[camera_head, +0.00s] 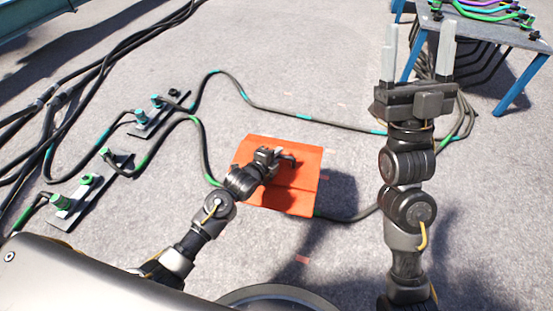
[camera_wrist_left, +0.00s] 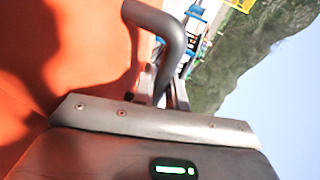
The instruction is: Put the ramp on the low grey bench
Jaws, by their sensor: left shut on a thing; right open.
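The orange ramp (camera_head: 300,198) is in the middle of the head view, over a black cable on the floor. I cannot tell whether it rests on the floor or is slightly raised. My left gripper (camera_head: 270,157) is over the ramp and shut on its dark handle. In the left wrist view the bent grey handle (camera_wrist_left: 165,25) runs to the fingers, with the ramp's orange face (camera_wrist_left: 75,60) beside it. My right gripper (camera_head: 419,45) is open and empty, pointing away at the right. No bench can be surely told as the low grey one.
A grey-topped table (camera_head: 490,28) with blue legs carries coloured cables at the top right. Black cables (camera_head: 290,112) cross the floor. Metal plates with green-capped posts (camera_head: 75,198) and teal-capped posts (camera_head: 158,110) stand at the left.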

